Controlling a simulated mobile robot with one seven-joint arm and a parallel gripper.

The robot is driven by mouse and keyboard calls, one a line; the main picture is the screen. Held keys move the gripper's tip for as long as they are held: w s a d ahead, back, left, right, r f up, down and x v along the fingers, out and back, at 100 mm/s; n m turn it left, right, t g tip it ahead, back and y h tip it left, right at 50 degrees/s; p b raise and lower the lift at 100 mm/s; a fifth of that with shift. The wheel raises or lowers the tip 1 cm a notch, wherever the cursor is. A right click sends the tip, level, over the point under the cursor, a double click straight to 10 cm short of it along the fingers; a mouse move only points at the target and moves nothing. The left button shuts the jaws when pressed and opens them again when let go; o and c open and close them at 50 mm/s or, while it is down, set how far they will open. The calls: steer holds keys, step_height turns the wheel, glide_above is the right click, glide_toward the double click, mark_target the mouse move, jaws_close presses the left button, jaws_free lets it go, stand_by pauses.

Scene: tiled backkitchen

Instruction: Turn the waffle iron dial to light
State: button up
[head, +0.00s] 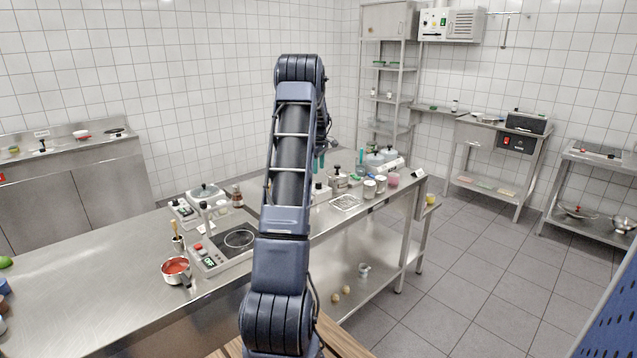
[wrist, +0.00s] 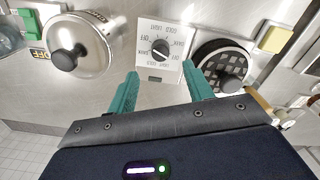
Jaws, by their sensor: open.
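The waffle iron dial (wrist: 160,48) is a small black knob with a pale pointer mark on a white label plate (wrist: 178,31). Words ring it, including "light", "gold" and "off"; I cannot tell surely which one the pointer faces. Beside it on the right is a round dark grid plate (wrist: 207,75), apparently of the waffle iron. My gripper (wrist: 162,90) has two teal fingers, apart and empty, just below the label plate in the wrist view, one toward each side of the dial.
A round steel lid (wrist: 92,38) with a black knob lies left of the dial, close to my left finger. A yellow block (wrist: 275,39) is at right. In the head view, jars (head: 369,189) and other items crowd the steel counter (head: 110,262).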

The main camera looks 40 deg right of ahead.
mark_target(318, 185)
step_height(318, 185, down, 8)
steer(key=shift+r, duration=0.15)
steer(key=shift+c, duration=0.4)
steer(key=c, duration=0.9)
steer(key=shift+m, duration=0.4)
steer(key=m, duration=0.3)
steer(key=shift+m, duration=2.5)
